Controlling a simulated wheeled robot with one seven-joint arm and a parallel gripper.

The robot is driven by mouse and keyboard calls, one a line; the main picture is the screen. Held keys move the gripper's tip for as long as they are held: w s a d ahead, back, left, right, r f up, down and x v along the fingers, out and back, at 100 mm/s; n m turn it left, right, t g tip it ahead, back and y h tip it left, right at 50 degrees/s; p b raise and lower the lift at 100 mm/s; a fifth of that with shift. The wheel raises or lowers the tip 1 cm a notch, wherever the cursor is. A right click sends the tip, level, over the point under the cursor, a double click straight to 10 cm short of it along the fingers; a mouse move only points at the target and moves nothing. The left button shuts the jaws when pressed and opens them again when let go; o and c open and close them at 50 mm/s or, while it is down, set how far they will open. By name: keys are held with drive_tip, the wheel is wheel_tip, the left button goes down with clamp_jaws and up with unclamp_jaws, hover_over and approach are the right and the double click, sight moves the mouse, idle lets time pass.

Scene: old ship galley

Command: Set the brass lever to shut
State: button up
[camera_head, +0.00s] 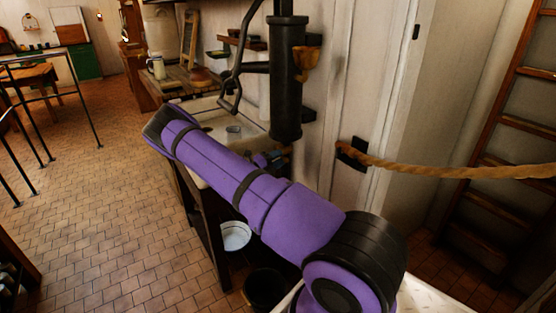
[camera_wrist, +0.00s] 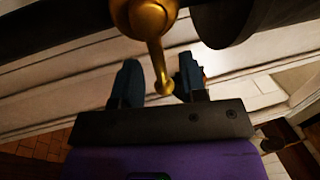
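The brass lever (camera_wrist: 157,58) shows at the top middle of the wrist view. Its round hub is at the top edge and its thin handle hangs down to a small rounded end. My gripper (camera_wrist: 158,60) has its two dark fingers apart, one on each side of the handle's end. The right finger is close to the handle; I cannot tell whether it touches. In the head view my purple arm crosses the middle and hides most of the gripper. The lever cannot be made out for certain there.
A black hand pump (camera_head: 287,75) with a brass-coloured fitting (camera_head: 306,64) stands above the pale sink (camera_head: 215,122). A rope (camera_head: 450,170) runs across the right side. A white basin (camera_head: 236,236) and a black bucket (camera_head: 265,288) sit below.

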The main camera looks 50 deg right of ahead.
drive_tip(key=v, duration=1)
drive_tip(key=shift+a, duration=0.35)
drive_tip(key=shift+w+f, duration=0.1)
